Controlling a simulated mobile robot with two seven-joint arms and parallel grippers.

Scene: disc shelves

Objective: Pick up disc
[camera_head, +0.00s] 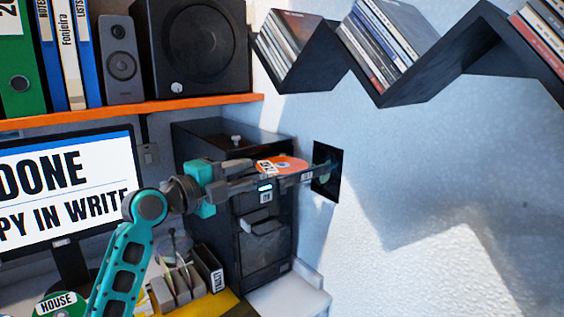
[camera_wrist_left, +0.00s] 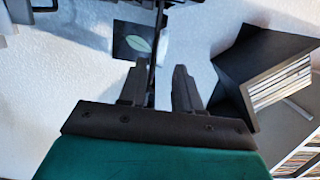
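An orange disc (camera_head: 284,165) with a white label lies nearly flat at the front of a black tower (camera_head: 225,140) in the head view. My left gripper (camera_head: 278,172) reaches in from the left, with its fingers around the near edge of the disc. In the left wrist view, the fingers of my left gripper (camera_wrist_left: 158,75) stand apart. A thin dark edge-on thing (camera_wrist_left: 155,62) runs between them, with gaps beside it; I cannot tell whether it is the disc or a tray. Contact with the disc is not clear. My right gripper is not in view.
Black zigzag shelves (camera_head: 470,50) with disc cases hang on the wall above right. A black square (camera_head: 328,172) is on the wall behind the gripper. A monitor (camera_head: 65,190) stands at the left, below an orange shelf (camera_head: 130,111). The wall at the right is bare.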

